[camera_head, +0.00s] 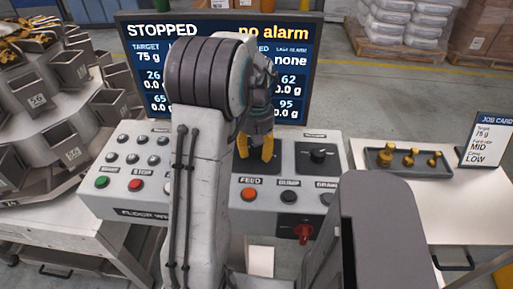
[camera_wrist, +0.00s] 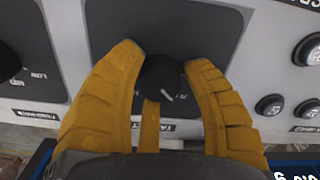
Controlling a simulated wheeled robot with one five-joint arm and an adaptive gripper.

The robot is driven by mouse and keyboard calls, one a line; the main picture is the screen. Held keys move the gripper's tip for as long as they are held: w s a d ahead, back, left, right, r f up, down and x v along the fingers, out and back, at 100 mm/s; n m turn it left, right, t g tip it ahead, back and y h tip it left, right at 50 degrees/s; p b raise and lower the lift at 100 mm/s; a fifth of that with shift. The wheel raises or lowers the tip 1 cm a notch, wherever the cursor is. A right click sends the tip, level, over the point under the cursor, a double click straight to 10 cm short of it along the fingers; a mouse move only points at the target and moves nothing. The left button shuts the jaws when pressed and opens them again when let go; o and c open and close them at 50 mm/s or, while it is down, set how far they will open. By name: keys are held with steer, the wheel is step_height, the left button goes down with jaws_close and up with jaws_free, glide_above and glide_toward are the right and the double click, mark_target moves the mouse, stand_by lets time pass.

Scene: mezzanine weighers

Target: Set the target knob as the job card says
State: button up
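My gripper (camera_wrist: 163,66) has its yellow fingers on both sides of a round black knob (camera_wrist: 163,82), and they appear to touch it. The knob's white mark points to the lower right in the wrist view. In the head view my gripper (camera_head: 257,152) is over the console's middle dark plate, and my arm and fingers hide that knob. The job card (camera_head: 487,140) at the right reads target 75 g, then MID and LOW on lower lines. The screen (camera_head: 300,100) shows STOPPED, no alarm, TARGET 75 g. The label by the held knob is partly hidden.
Push buttons sit around, including an orange one (camera_head: 249,195), with a red handle (camera_head: 302,233) below. A tray (camera_head: 437,169) of brass weights is at right. Weigher buckets (camera_head: 72,69) stand at left.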

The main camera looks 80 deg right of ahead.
mark_target(257, 148)
steer(key=o, duration=0.4)
steer(key=shift+d+r, duration=0.1)
steer(key=shift+r, duration=0.1)
step_height(257, 148, up, 12)
stand_by(0.5)
stand_by(0.8)
